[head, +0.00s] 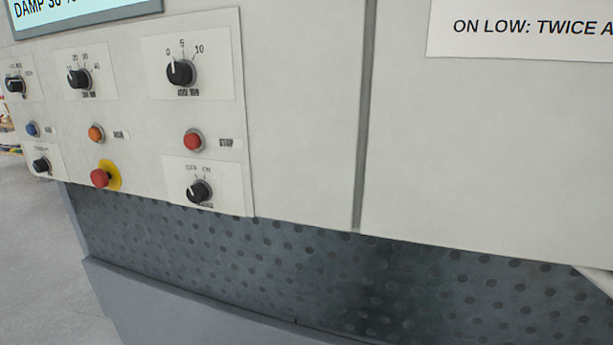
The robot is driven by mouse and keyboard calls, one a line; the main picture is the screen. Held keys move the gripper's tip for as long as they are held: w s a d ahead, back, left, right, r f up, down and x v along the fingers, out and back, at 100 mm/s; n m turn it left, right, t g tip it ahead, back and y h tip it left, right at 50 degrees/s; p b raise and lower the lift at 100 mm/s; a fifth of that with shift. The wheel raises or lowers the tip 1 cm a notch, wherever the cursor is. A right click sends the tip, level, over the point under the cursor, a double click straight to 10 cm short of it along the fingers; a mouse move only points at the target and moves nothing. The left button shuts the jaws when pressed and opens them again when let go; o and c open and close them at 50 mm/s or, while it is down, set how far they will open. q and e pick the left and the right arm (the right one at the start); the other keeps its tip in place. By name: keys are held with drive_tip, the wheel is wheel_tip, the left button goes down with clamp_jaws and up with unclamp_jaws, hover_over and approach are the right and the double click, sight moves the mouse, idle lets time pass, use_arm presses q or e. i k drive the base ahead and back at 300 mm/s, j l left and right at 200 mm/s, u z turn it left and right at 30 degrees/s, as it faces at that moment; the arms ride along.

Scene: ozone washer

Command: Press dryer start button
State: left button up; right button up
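The control panel (140,120) is at the upper left of the head view, on a pale machine front. It carries a blue button (33,129), an orange button (96,133) and a red button (193,140) labelled STOP. The labels beside the blue and orange buttons are too small to read surely, so I cannot tell which one is the start button. Neither of my grippers is in view.
A red emergency knob (100,177) on a yellow plate sticks out below the orange button. Several black dials, one of them a large dial (180,72), surround the buttons. A dark perforated panel (270,265) lies below. Pale floor (40,260) is clear at the left.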

sight(29, 129)
drive_tip(key=u, duration=1.5)
